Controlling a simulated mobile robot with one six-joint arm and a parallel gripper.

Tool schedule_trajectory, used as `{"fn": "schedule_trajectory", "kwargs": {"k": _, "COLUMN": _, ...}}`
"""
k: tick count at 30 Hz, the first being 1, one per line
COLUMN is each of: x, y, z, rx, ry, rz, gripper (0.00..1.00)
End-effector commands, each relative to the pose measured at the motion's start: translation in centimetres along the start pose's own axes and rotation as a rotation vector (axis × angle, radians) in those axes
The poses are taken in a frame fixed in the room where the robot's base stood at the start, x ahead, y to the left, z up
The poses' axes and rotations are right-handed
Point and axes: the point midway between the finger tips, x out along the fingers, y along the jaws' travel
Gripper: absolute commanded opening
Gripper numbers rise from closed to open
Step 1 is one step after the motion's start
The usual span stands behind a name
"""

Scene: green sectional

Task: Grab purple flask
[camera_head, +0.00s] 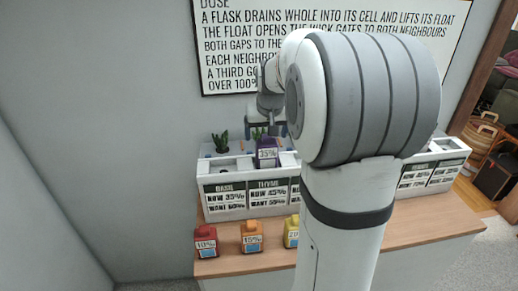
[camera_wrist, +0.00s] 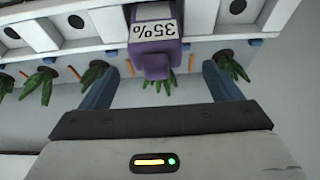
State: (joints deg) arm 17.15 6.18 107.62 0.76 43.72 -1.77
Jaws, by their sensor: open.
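The purple flask (camera_head: 267,154), labelled 35%, appears upright at the white planter unit (camera_head: 224,187), above the thyme panel. In the wrist view the purple flask (camera_wrist: 153,45) shows its label upside down, with its cap toward my gripper. My gripper (camera_head: 267,130) is just above the flask, fingers pointing down. In the wrist view my gripper (camera_wrist: 159,70) is open, with one blue finger on each side of the cap. I see no clear contact. My arm hides the middle of the planter unit in the head view.
A red flask (camera_head: 206,243), an orange flask (camera_head: 252,237) and a partly hidden yellow flask (camera_head: 291,232) stand on the wooden counter (camera_head: 229,265) in front. Green plants (camera_head: 221,142) stand in the planter near the purple flask. A text sign (camera_head: 235,50) hangs behind.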

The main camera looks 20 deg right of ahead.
Motion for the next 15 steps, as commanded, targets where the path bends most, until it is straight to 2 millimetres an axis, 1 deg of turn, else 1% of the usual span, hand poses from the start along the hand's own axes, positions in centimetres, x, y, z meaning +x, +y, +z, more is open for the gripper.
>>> {"fn": "schedule_trajectory", "kwargs": {"k": 3, "x": 1.4, "y": 0.1, "z": 0.0, "rx": 0.001, "ry": -0.003, "rz": 0.000, "gripper": 0.85}}
{"fn": "schedule_trajectory", "kwargs": {"k": 8, "x": 3.1, "y": 0.2, "z": 0.3, "rx": 0.001, "ry": -0.004, "rz": 0.000, "gripper": 0.85}}
{"fn": "schedule_trajectory", "kwargs": {"k": 12, "x": 5.1, "y": 0.6, "z": 0.8, "rx": 0.002, "ry": -0.006, "rz": 0.001, "gripper": 0.85}}
{"fn": "schedule_trajectory", "kwargs": {"k": 15, "x": 6.5, "y": 0.6, "z": 0.8, "rx": 0.001, "ry": -0.003, "rz": 0.001, "gripper": 0.85}}
